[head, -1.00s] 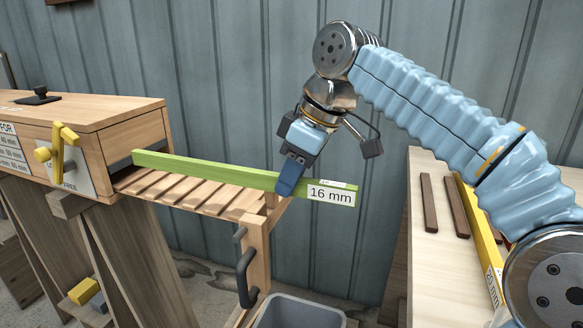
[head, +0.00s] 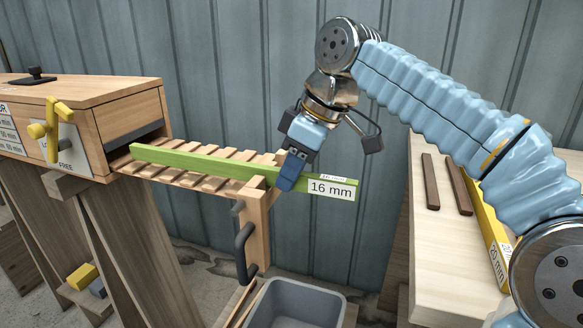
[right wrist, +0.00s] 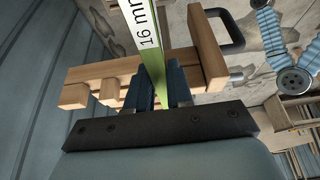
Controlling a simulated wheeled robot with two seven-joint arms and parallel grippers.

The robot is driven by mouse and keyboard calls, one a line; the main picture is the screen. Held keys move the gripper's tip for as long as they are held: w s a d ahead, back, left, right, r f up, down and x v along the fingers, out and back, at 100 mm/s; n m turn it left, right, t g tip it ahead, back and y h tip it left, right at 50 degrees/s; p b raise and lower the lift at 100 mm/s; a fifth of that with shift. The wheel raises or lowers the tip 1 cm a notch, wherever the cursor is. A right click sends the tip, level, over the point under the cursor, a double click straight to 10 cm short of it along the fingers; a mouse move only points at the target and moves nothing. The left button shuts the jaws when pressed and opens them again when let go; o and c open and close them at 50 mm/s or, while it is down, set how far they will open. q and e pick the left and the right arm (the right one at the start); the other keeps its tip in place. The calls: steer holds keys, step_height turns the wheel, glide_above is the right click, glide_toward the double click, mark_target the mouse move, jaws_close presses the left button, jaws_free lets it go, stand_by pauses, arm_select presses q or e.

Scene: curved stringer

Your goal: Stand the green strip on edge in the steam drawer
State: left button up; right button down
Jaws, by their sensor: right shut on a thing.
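The long green strip (head: 200,166) carries a "16 mm" label at its right end and stands on edge, its broad face towards the head camera. My right gripper (head: 286,180) is shut on it near the labelled end. The strip also shows between the fingers in the right wrist view (right wrist: 150,52). The slatted steam drawer (head: 258,222) is pulled out of the wooden box (head: 134,112). The strip lies along and over the slats, its left end near the box opening. I cannot tell whether its lower edge touches them. My left gripper is out of view.
A yellow lever (head: 52,130) is on the box front by the word "FREE". A grey bin (head: 300,303) stands below the drawer's end. A bench (head: 432,245) at right holds dark strips (head: 431,182) and a yellow strip (head: 489,225). A corrugated wall stands behind.

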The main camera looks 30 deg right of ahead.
steer(key=shift+f, duration=0.35)
stand_by(0.5)
steer(key=c, duration=0.9)
jaws_free()
steer(key=shift+r, duration=0.1)
steer(key=p+v, duration=0.2)
steer(key=v, duration=1.1)
steer(key=shift+s+d+r+p, duration=0.1)
steer(key=shift+s+r+p, duration=0.05)
steer(key=shift+r+p, duration=0.15)
steer(key=shift+f, duration=0.1)
